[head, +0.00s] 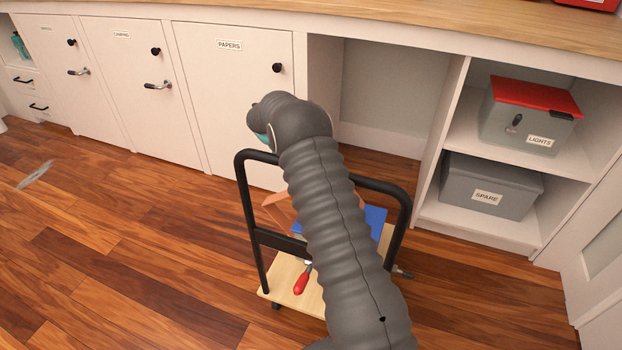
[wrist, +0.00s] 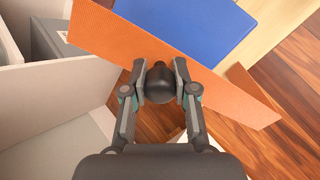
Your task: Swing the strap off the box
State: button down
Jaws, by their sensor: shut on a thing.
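My gripper (wrist: 161,76) is shut on a dark round knob (wrist: 159,86) in the wrist view. A wide flat orange piece (wrist: 110,42) runs slantwise just beyond the knob; I cannot tell whether the knob is fixed to it. A flat blue thing (wrist: 195,22) lies beyond the orange piece. In the head view the orange piece (head: 278,208) and the blue thing (head: 375,217) show on the trolley, partly behind my arm. I cannot make out for sure which part is the strap or the box. My fingers are hidden in the head view.
The black-framed trolley (head: 240,190) has a pale wood deck with a red-handled tool (head: 301,283). Behind it are the PAPERS door (head: 235,110) and an open bay. At right, shelves hold a red-lidded LIGHTS box (head: 520,125) and a grey SPARE box (head: 510,190). Floor at left is mostly clear.

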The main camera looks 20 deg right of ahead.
jog(key=c, duration=0.9)
grip_release()
jog(key=shift+v, duration=3.8)
